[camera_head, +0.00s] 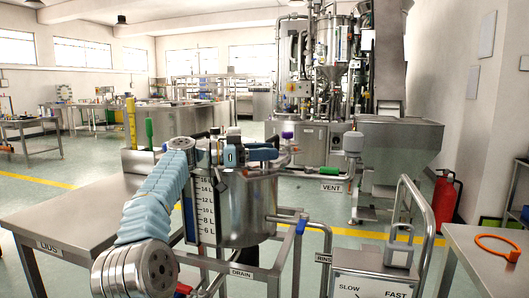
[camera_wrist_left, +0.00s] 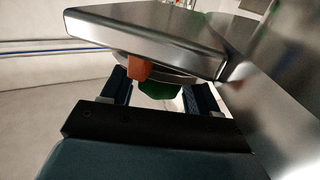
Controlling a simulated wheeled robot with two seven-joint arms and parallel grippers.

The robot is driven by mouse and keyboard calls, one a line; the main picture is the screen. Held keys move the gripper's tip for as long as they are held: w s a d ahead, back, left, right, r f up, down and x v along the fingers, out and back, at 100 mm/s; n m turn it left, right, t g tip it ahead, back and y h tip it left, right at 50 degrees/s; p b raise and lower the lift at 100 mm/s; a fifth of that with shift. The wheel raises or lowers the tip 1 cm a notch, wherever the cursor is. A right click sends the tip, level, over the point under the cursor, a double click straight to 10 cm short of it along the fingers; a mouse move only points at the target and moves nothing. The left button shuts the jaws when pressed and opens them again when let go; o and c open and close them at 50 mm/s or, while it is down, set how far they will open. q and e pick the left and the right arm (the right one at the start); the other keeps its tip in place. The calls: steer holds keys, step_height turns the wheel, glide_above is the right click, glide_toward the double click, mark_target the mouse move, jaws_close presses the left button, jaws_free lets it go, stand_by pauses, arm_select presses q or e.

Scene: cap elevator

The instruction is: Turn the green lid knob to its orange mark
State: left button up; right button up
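The green knob (camera_wrist_left: 157,91) shows in the left wrist view between my left gripper's fingers, with a gap on each side. The orange mark (camera_wrist_left: 139,69) is just above it, at a round metal rim beneath a steel plate. In the head view my left gripper (camera_head: 277,152) is over the top of the steel tank (camera_head: 248,212), pointing right. It is open, and nothing is held in it. The knob cannot be made out in the head view, where my gripper and wrist cover much of the tank top. My right gripper is not in view.
A steel table (camera_head: 70,212) labelled LIDS is left of the tank, with a green-handled item (camera_head: 149,130) at its far edge. Pipes with a blue handle (camera_head: 302,224) stand right of the tank. A side table (camera_head: 490,250) holds an orange ring (camera_head: 497,243).

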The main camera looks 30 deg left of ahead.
arm_select(q)
steer(key=shift+o, duration=0.5)
steer(key=shift+s+a+f, duration=0.1)
steer(key=shift+s+a, duration=0.1)
steer(key=shift+a, duration=0.1)
steer(key=v, duration=1.3)
steer(key=shift+s, duration=0.1)
